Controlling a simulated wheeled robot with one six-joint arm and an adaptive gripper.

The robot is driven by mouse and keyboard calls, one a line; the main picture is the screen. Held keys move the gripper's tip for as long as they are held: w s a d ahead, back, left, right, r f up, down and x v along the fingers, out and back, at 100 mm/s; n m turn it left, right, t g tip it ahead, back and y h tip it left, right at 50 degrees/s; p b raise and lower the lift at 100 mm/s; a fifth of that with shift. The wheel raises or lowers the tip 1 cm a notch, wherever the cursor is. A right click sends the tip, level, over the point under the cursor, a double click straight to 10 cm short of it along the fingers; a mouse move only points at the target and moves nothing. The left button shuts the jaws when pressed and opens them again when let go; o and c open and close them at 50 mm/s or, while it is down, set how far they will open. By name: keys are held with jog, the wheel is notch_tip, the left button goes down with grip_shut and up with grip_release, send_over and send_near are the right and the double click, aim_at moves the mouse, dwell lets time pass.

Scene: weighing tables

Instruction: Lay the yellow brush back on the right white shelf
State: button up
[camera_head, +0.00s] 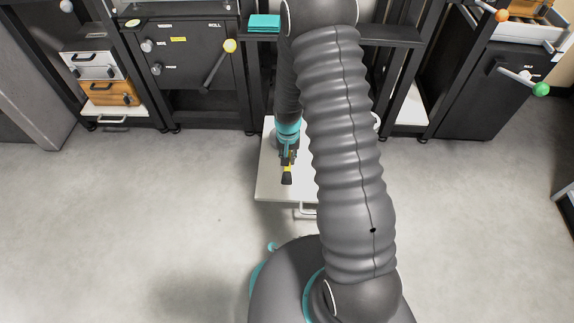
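My gripper (288,156) points down over a white shelf (268,188) that sticks out from the dark bench in the middle. The gripper looks shut on the yellow brush (287,169), whose dark bristle end shows below the fingers. The fingers are small in view, and the gap between brush and shelf cannot be told. My arm hides the right part of this shelf. Its pale handle shows at the front edge. Another white surface (411,108) shows low in the frame farther right.
A teal stack (264,23) lies on the dark bench. At the left stand a dark cabinet (185,60) with knobs and a lever, and white and orange drawers (108,93). A dark cabinet (490,95) with a green-knobbed lever (540,89) stands at the right. The grey floor is clear.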

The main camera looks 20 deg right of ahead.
jog(key=shift+f+b, duration=0.35)
jog(key=shift+f, duration=1.7)
jog(key=shift+f, duration=0.15)
jog(key=o, duration=0.8)
jog(key=shift+o, duration=0.2)
